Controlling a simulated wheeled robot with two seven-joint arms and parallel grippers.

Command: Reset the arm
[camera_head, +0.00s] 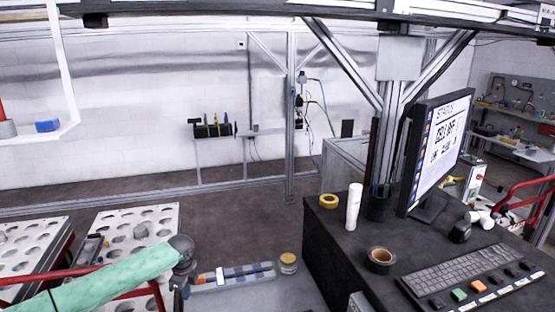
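My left arm (105,280) comes in from the lower left in a green sleeve and reaches toward the bottom middle. Its dark wrist is at the end of the sleeve, and the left gripper (180,290) points down below it, small and partly cut by the lower edge. I cannot tell if its fingers are open or shut. No held thing can be made out. My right arm and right gripper are not in view.
A black desk (330,240) at the right carries a monitor (437,155), a keyboard (460,266), a white cylinder (353,207) and tape rolls (380,258). Perforated trays (120,222) stand at the left. A strip with blue blocks (240,274) and a small jar (288,262) lie near the gripper.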

